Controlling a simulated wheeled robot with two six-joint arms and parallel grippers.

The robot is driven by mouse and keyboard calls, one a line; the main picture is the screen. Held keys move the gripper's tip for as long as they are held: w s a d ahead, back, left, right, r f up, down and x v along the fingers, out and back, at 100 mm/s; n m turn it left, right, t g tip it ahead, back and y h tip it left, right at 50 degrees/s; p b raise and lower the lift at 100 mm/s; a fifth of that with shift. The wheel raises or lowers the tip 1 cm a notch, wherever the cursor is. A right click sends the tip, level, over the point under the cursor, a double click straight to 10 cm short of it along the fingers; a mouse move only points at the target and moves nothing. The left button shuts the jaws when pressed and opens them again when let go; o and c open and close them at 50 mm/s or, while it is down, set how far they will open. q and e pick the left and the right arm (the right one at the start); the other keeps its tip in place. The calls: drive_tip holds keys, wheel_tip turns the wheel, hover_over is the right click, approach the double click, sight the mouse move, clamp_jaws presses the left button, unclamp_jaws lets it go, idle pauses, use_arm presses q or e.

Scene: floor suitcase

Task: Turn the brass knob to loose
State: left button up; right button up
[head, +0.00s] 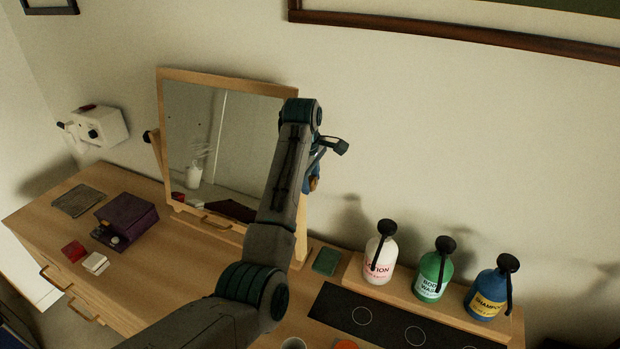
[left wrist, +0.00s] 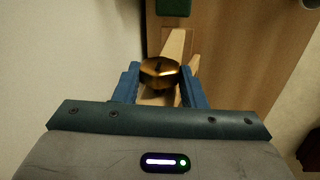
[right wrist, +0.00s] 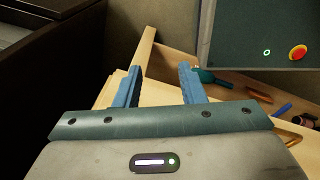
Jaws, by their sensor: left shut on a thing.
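The brass knob (left wrist: 159,72) sits between the two blue fingers of my left gripper (left wrist: 160,78) in the left wrist view. The fingers are shut on its sides. In the head view my left gripper (head: 311,181) is at the right side post of the tilting mirror (head: 225,150), and my forearm hides much of it. Only a small bit of the knob (head: 314,184) shows there. My right gripper (right wrist: 161,86) shows in the right wrist view, its fingers apart with nothing between them; it is outside the head view.
A lotion bottle (head: 380,259), a green body wash bottle (head: 435,275) and a blue shampoo bottle (head: 491,293) stand on a wooden riser (head: 402,289) at the right. A purple box (head: 126,217) lies on the dresser's left part. Wooden drawer-like edges (right wrist: 145,50) are near my right gripper.

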use_arm(q)
drive_tip(key=shift+s+a+t+h, duration=0.15)
drive_tip(key=shift+t+h, duration=0.25)
drive_tip(key=shift+t, duration=0.7)
drive_tip(key=o, duration=1)
